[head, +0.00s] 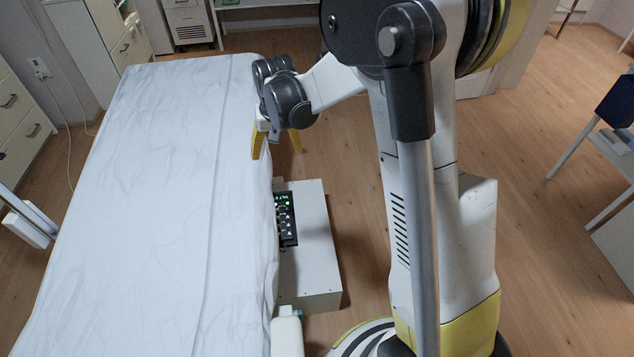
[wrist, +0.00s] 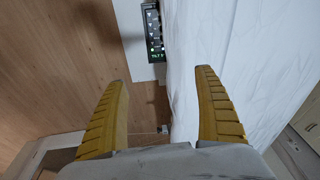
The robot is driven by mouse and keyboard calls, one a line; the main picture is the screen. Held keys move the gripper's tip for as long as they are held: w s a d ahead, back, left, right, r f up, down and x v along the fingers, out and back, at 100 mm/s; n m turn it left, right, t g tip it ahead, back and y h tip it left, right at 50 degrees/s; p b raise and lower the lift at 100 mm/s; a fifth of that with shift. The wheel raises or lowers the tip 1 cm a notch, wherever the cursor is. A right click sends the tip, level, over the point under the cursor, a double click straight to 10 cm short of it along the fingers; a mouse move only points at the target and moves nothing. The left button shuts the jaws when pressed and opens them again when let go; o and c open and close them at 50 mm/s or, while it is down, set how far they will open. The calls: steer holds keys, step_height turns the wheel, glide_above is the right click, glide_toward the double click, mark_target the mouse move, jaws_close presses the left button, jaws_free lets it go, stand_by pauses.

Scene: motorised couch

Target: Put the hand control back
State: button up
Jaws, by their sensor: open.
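The hand control (head: 286,218) is a black keypad with a lit green display, at the couch's right edge in the head view. It appears against the pale box beside the couch; whether it lies there or hangs on something I cannot tell. No holder for the control is clearly visible.
The couch (head: 150,180) has a wrinkled white sheet. The pale box (head: 318,270) stands against its right side. A white container with a green part (head: 287,335) is at the near edge. Wooden floor (head: 540,240) is open on the right. Cabinets (head: 20,120) line the left.

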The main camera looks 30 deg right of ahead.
steer(key=s+r+n+t, duration=0.1)
steer(key=s+r+t, duration=0.1)
steer(key=s+r, duration=1.05)
steer(key=s+n+t, duration=0.1)
steer(key=s+t, duration=0.1)
steer(key=s, duration=1.1)
steer(key=shift+r+t, duration=0.4)
